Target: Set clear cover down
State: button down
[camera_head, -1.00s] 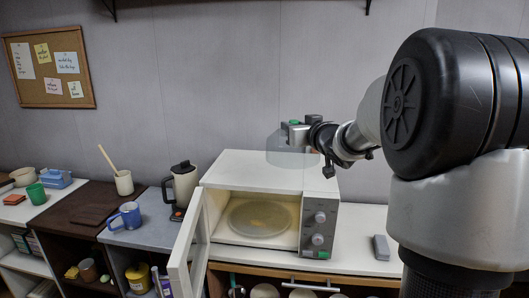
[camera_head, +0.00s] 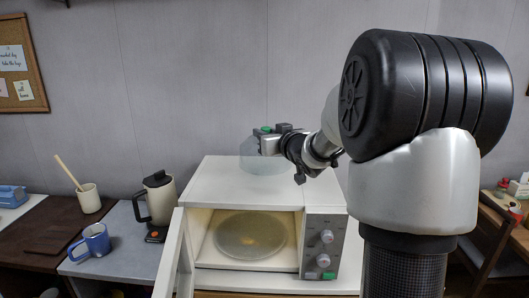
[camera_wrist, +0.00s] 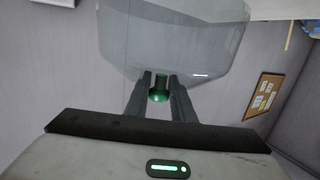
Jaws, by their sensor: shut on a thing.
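A clear cover (camera_head: 262,160) with a green knob hangs from my gripper (camera_head: 268,133) above the white microwave, near the back wall. In the wrist view the cover (camera_wrist: 180,40) fills the top middle, and its green knob (camera_wrist: 158,92) sits between the two dark fingers of my gripper (camera_wrist: 160,88). The fingers are shut on the knob. In the head view the cover looks apart from the microwave top, but the exact gap cannot be told. The microwave (camera_head: 240,183) has its door open at the left, and a round plate (camera_head: 250,236) lies inside.
A kettle (camera_head: 160,199) stands left of the microwave. A blue mug (camera_head: 95,240) and a cream cup with a stick (camera_head: 89,199) stand further left. The open microwave door (camera_head: 170,262) juts forward. The microwave's top looks clear.

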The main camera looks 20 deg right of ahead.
notch_tip(320, 180, down, 4)
jog(key=shift+f+b, duration=0.15)
jog(key=shift+b, duration=0.15)
jog(key=shift+w, duration=0.1)
jog(key=shift+f, duration=0.2)
jog(key=c, duration=1.5)
grip_release()
jog(key=shift+r, duration=0.35)
jog(key=s, duration=0.8)
jog(key=s+d+r, duration=0.1)
jog(key=s, duration=0.3)
jog(key=shift+r, duration=0.1)
